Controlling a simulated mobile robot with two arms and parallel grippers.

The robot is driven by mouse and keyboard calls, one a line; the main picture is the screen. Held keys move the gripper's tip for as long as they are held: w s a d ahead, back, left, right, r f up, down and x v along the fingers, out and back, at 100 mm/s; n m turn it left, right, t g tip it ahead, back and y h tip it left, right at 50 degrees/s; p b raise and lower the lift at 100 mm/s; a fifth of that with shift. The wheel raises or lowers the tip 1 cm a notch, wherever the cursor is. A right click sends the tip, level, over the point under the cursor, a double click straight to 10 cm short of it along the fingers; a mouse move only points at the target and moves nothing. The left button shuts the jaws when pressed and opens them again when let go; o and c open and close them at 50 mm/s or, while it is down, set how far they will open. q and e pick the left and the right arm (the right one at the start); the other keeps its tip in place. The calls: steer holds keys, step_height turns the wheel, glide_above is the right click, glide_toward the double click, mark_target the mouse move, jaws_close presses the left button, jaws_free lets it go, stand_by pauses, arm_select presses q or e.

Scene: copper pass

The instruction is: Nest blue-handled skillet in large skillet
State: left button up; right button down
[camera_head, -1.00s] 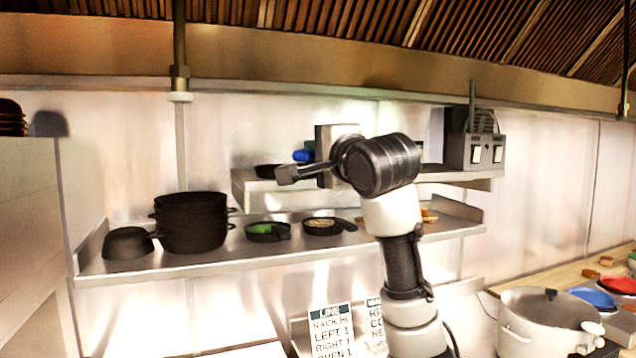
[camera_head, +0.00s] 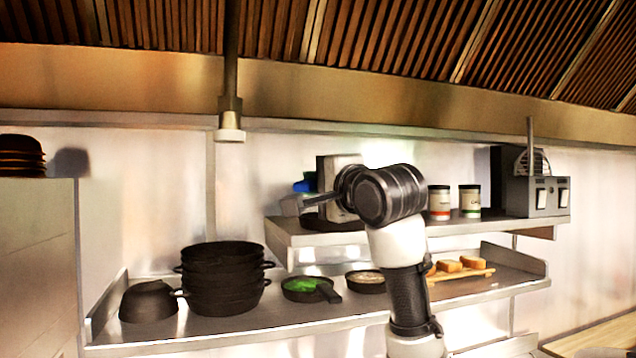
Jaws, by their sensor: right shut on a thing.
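My right gripper (camera_head: 292,204) shows in front of the upper shelf's left end, with its wrist and forearm rising from below. It is shut, with the blue handle (camera_head: 305,184) of the blue-handled skillet right at it. The body of that skillet is mostly hidden, and I cannot make out its outline. A dark, low pan (camera_head: 318,222) shows on the upper shelf beneath the gripper, partly covered by it; it may be the large skillet, but I cannot tell for sure. My left gripper is not in view.
The lower shelf (camera_head: 330,312) holds a stack of black pots (camera_head: 222,290), a dark bowl (camera_head: 148,302), a small pan with green food (camera_head: 306,287), another small pan (camera_head: 366,281) and bread on a board (camera_head: 462,272). Jars (camera_head: 440,203) and a toaster-like appliance (camera_head: 537,196) stand on the upper shelf (camera_head: 350,239).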

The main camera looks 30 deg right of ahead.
steer(key=shift+w+d, duration=0.15)
steer(key=shift+w, duration=0.2)
arm_select(q)
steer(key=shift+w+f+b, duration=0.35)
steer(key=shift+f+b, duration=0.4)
steer(key=shift+b, duration=0.1)
arm_select(e)
steer(key=shift+w+d+f, duration=0.15)
steer(key=shift+w+f, duration=0.6)
steer(key=shift+f, duration=0.2)
steer(key=shift+w+d+f, duration=0.1)
steer(key=shift+w+f, duration=0.6)
steer(key=shift+f, duration=0.25)
steer(key=c, duration=1)
jaws_free()
steer(key=shift+s, duration=0.1)
arm_select(q)
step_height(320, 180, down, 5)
steer(key=b, duration=0.5)
arm_select(e)
steer(key=s, duration=1)
steer(key=shift+s+f, duration=0.4)
